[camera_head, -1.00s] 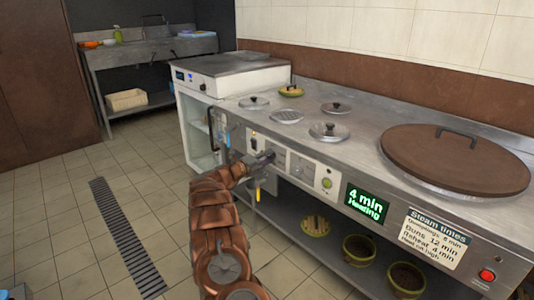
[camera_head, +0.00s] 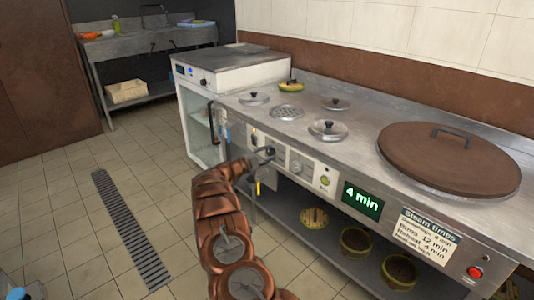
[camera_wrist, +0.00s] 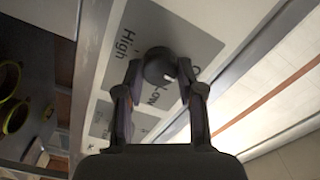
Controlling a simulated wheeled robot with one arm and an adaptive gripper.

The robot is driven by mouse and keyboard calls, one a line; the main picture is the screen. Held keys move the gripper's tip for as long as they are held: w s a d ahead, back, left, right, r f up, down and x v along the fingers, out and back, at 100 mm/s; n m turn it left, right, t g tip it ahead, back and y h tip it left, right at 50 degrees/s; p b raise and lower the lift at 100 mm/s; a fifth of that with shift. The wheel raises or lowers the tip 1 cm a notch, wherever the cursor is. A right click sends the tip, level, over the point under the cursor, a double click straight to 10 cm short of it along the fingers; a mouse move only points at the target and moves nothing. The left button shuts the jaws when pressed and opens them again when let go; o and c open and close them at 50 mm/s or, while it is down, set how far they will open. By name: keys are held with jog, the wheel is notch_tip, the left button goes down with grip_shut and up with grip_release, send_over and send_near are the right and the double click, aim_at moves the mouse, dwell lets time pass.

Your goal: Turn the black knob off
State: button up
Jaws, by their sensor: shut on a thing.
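The black knob (camera_wrist: 158,66) is round and has a small white mark on its lower right in the wrist view. It sits on a grey label plate (camera_wrist: 200,45) reading "High" and "Low"; a third word is mostly covered by the knob and a finger. My gripper (camera_wrist: 160,75) has one finger on each side of the knob and is shut on it. In the head view my gripper (camera_head: 262,158) is at the front panel of the steel counter, and the knob is mostly hidden there. The green display (camera_head: 362,200) reads "4 min".
A red button (camera_head: 474,271) is near the right end. A large brown lid (camera_head: 450,165) covers the counter's right part. Open tiled floor lies left of my arm.

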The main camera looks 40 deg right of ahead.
dwell(0.5)
jog(key=o, duration=1.1)
jog(key=shift+o, duration=0.2)
jog(key=a, duration=1.2)
jog(key=shift+w, duration=0.15)
